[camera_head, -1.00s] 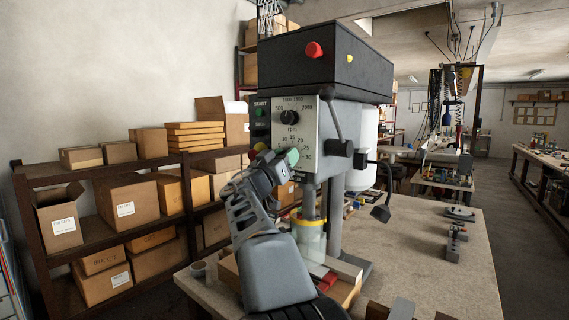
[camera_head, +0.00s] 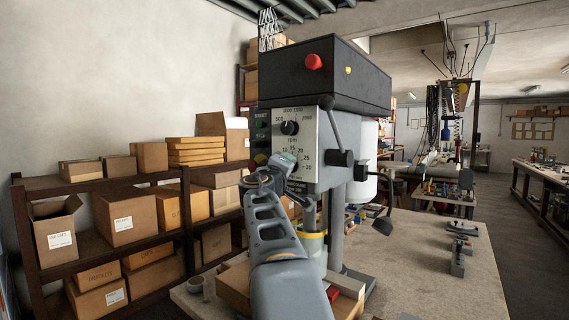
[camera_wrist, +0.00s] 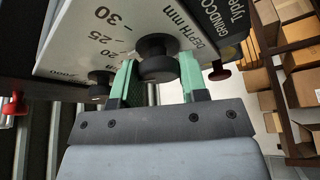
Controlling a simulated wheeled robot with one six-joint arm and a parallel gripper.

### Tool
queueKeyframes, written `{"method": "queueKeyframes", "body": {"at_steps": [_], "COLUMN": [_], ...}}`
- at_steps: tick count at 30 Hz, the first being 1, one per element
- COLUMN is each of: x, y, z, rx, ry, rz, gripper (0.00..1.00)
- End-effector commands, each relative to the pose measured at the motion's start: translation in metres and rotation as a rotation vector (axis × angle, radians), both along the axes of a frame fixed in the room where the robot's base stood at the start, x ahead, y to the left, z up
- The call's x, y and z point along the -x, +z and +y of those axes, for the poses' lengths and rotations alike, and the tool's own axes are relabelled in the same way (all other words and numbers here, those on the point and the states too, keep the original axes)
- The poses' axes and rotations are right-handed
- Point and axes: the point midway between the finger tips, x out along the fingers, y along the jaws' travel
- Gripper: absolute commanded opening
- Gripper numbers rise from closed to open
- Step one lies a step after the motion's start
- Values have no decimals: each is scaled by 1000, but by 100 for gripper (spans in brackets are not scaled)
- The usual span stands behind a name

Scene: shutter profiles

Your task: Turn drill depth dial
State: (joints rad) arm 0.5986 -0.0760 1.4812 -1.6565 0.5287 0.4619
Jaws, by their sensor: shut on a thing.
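The grey drill press (camera_head: 315,85) stands on the bench, with a white dial panel (camera_head: 306,150) on its front. In the wrist view, the black depth dial (camera_wrist: 157,62) sits beside the "DEPTH mm" scale. My gripper (camera_wrist: 157,80) has its green fingers on either side of this dial and is shut on it. In the head view, my gripper (camera_head: 276,168) is at the lower part of the panel and hides the depth dial. A second black knob (camera_wrist: 101,84) is left of the fingers in the wrist view; the rpm knob (camera_head: 289,128) is above my gripper in the head view.
A lever handle (camera_head: 338,130) hangs on the press's right side. Shelves with boxes (camera_head: 123,215) stand left.

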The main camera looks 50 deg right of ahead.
Motion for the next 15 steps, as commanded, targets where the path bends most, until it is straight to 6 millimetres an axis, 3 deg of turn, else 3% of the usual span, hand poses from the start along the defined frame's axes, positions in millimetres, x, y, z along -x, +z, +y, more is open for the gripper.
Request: {"method": "queueKeyframes", "body": {"at_steps": [15], "x": [0], "y": [7], "z": [0], "rx": [39], "ry": [-1], "rz": [489], "gripper": [16]}}
